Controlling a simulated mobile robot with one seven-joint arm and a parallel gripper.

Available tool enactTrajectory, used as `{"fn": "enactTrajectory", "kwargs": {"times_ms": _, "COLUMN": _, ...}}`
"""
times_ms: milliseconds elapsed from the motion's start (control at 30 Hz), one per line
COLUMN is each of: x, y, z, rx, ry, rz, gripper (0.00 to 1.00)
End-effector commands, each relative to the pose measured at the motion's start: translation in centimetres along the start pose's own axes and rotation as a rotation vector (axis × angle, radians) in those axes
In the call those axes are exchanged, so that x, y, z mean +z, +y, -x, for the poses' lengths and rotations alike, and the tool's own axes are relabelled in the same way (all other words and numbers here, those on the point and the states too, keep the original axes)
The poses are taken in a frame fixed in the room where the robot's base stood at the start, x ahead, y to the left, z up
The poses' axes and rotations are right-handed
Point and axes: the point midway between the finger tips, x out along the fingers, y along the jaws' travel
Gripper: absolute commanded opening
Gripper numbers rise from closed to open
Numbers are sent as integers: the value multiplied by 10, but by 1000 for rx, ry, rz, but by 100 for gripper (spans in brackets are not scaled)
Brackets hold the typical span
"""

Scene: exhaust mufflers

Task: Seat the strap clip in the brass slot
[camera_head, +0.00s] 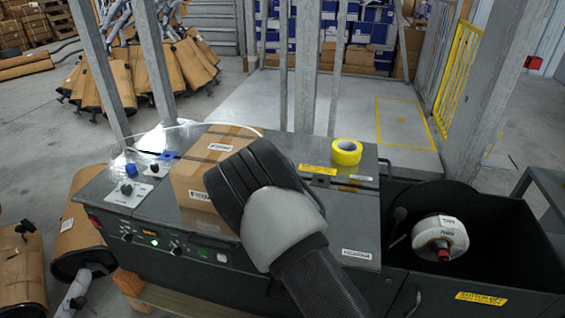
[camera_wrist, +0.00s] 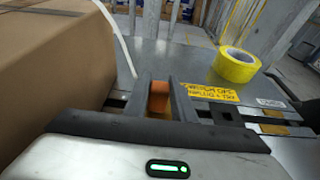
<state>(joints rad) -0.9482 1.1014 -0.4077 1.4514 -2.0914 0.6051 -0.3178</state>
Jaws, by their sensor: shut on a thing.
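My gripper (camera_wrist: 158,98) is shut on a small orange block, which looks like the strap clip (camera_wrist: 158,101), between its two dark fingers. It is held low over the grey machine top, beside the cardboard box (camera_wrist: 48,55). Brass-coloured pieces (camera_wrist: 274,130) lie in a dark slotted rail to the right of the fingers; I cannot tell which is the brass slot. In the head view my arm and hand hide the fingers and the clip. A thin white strap (camera_wrist: 117,38) curves up by the box; its join to the clip is not clear.
A yellow tape roll (camera_head: 345,151) stands on the machine top (camera_head: 350,215) behind the rail. A yellow label (camera_wrist: 210,92) lies just right of the fingers. A dark bin (camera_head: 495,235) with a white reel (camera_head: 440,237) is at the right. Control knobs (camera_head: 127,189) are at the left.

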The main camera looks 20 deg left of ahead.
Motion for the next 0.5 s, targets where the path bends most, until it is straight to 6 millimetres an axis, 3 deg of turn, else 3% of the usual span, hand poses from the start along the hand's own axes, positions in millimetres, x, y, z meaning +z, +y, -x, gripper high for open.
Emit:
{"fn": "enactTrajectory", "kwargs": {"times_ms": 33, "x": -1, "y": 0, "z": 0, "rx": 0, "ry": 0, "rz": 0, "gripper": 1}}
{"fn": "enactTrajectory", "kwargs": {"times_ms": 67, "x": -1, "y": 0, "z": 0, "rx": 0, "ry": -1, "rz": 0, "gripper": 26}}
{"fn": "enactTrajectory", "kwargs": {"times_ms": 167, "x": 0, "y": 0, "z": 0, "rx": 0, "ry": 0, "rz": 0, "gripper": 43}}
{"fn": "enactTrajectory", "kwargs": {"times_ms": 500, "x": 0, "y": 0, "z": 2, "rx": 0, "ry": 1, "rz": 0, "gripper": 45}}
